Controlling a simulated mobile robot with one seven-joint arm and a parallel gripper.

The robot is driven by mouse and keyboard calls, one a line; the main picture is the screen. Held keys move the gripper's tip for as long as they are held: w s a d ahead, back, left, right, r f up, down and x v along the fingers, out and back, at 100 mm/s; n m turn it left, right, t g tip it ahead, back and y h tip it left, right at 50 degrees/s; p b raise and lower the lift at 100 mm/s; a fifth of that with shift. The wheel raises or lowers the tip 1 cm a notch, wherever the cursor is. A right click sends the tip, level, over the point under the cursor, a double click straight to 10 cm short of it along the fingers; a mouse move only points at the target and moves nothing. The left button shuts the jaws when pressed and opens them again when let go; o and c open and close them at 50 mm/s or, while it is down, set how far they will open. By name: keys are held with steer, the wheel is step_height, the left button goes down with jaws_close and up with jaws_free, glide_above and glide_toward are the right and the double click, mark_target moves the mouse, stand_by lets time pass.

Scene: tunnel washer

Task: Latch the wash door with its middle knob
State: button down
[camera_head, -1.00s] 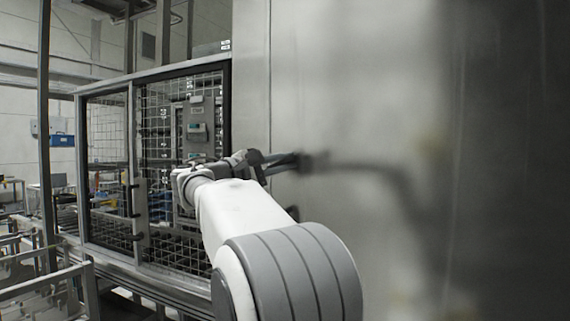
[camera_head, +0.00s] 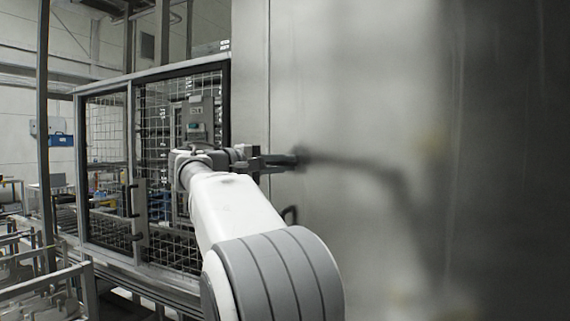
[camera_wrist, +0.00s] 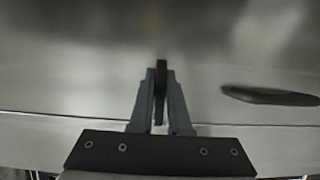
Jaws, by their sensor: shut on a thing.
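The wash door (camera_head: 350,120) is a tall, smooth grey steel panel filling the right of the head view. It also fills the wrist view (camera_wrist: 75,65). My gripper (camera_head: 297,158) reaches the door's face near its left side. In the wrist view my gripper (camera_wrist: 160,85) is shut on a narrow dark knob (camera_wrist: 161,68), which sticks up between the two fingertips. The head view does not show the held knob clearly, as the fingers cover it. A second dark handle (camera_head: 290,213) shows lower on the door, and a dark handle (camera_wrist: 270,95) lies to the right in the wrist view.
A vertical seam (camera_head: 269,80) runs beside the door's left part. A mesh guard with a dark frame (camera_head: 108,165) stands to the left, with a control box (camera_head: 195,130) behind it. Metal rails (camera_head: 45,285) occupy the lower left.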

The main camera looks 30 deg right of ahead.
steer(key=shift+w+a, duration=0.1)
steer(key=shift+w, duration=0.05)
steer(key=c, duration=0.9)
jaws_free()
steer(key=shift+w, duration=0.1)
steer(key=v, duration=1.7)
steer(key=shift+s+a, duration=0.15)
steer(key=shift+s, duration=0.15)
